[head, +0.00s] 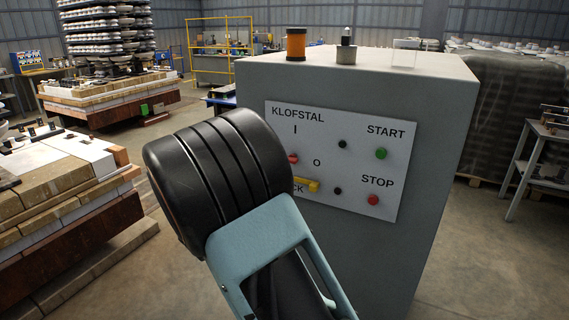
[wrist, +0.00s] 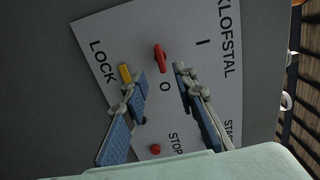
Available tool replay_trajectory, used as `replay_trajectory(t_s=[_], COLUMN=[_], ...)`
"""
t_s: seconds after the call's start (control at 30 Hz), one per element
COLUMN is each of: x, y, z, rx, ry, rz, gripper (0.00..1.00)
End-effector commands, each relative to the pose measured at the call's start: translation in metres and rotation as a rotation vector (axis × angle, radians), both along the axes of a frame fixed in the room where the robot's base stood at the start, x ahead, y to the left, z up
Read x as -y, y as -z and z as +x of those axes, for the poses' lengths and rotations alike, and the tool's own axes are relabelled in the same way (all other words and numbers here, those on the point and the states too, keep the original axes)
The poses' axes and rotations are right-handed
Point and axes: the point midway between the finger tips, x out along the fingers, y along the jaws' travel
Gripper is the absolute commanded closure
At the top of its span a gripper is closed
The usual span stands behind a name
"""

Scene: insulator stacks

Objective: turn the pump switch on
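The white control panel (head: 345,120) is on the front of a grey cabinet (head: 440,140) and reads KLOFSTAL, I, O, START, STOP; LOCK is partly hidden in the head view. The red switch (head: 293,158) sits between the I and O marks, partly behind my wrist. In the wrist view the red switch (wrist: 160,57) lies just beyond and between the fingertips. My gripper (wrist: 160,72) is open, with its fingers on either side and nothing held. The yellow lock handle (wrist: 126,73) is close to the left fingertip. Whether anything touches I cannot tell.
A green START button (head: 381,153) and a red STOP button (head: 373,200) are on the panel's right. An orange-and-black cylinder (head: 296,45) and a metal fitting (head: 346,48) stand on the cabinet. A loaded pallet (head: 60,190) is at left, a small table (head: 545,140) at right.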

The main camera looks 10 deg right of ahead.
Motion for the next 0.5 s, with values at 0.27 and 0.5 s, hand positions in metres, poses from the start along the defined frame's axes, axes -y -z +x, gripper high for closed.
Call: replay_trajectory(t_s=[0.27, 0.5], x=[0.031, 0.052], y=[-0.002, -0.001], z=[0.042, 0.071], rx=[0.000, -0.002], ry=[0.001, 0.000], rz=[-0.001, -0.002], gripper=[0.74, 0.74])
